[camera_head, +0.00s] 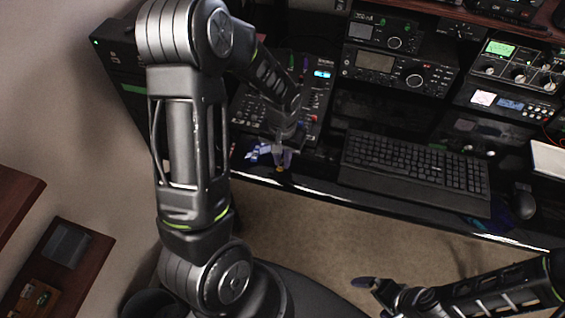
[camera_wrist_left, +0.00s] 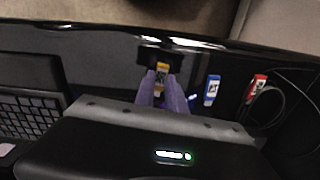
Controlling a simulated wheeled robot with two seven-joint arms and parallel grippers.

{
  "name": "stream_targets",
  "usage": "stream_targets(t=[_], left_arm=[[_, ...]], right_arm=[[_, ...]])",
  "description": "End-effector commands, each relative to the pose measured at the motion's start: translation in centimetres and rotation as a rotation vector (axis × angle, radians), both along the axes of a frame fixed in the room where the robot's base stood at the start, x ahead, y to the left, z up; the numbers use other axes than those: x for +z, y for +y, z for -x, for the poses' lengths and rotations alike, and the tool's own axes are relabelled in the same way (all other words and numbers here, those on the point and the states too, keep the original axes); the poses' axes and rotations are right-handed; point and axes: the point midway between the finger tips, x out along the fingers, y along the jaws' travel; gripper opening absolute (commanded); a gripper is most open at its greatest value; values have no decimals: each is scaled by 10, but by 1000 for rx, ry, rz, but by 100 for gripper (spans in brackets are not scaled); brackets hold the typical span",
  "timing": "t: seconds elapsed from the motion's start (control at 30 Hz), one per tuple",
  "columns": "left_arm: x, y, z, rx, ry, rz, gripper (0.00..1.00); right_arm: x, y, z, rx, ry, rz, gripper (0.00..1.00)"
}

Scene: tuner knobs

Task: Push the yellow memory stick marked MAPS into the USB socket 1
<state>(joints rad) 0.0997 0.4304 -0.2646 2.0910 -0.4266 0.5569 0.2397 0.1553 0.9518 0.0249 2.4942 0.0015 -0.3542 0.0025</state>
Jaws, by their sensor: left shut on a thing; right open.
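The yellow memory stick (camera_wrist_left: 161,74) is between the purple-tinted fingertips of my left gripper (camera_wrist_left: 162,92) in the left wrist view. The gripper is shut on it near the front edge of the dark desk. In the head view the stick is a small yellow spot (camera_head: 279,169) below my left gripper (camera_head: 283,158). Its marking is too small to read. A dark shape lies just beyond the stick in the wrist view; I cannot make out USB socket 1 or whether the stick touches it. My right gripper (camera_head: 370,285) is open and empty at the lower right, over the carpet.
A blue stick (camera_wrist_left: 211,90) and a red stick (camera_wrist_left: 257,88) lie to the right in the wrist view, with a black cable beside the red one. A keyboard (camera_head: 415,172), a mouse (camera_head: 523,203), a mixer (camera_head: 312,97) and radios (camera_head: 398,70) crowd the desk (camera_head: 318,180).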

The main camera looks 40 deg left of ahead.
Motion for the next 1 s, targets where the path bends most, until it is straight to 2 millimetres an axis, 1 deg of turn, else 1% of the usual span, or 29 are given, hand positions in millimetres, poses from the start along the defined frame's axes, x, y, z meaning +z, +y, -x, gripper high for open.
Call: stream_targets(t=[0.23,0.3,0.37,0.47,0.57,0.7,0.8,0.9,1.0], left_arm=[[1,0,0,0,0,0,0],[4,0,0,0,0,0,0],[7,0,-1,0,-3,-1,0],[20,0,-2,0,-5,0,0],[38,0,-1,0,-5,0,0],[67,0,-2,0,-7,-1,0],[84,0,-1,0,-5,0,0],[96,0,-1,-1,-2,0,0],[102,0,0,0,-1,0,0]], right_arm=[[1,0,0,0,0,0,100],[4,0,0,0,0,0,100],[2,0,0,0,0,0,100],[0,0,0,0,0,0,100],[-1,0,0,1,-1,-1,100],[-3,0,-1,1,-2,-2,100],[-4,0,-1,0,-3,-2,100],[-5,0,-1,1,-3,-2,100],[-5,0,-1,1,-3,-3,100]])
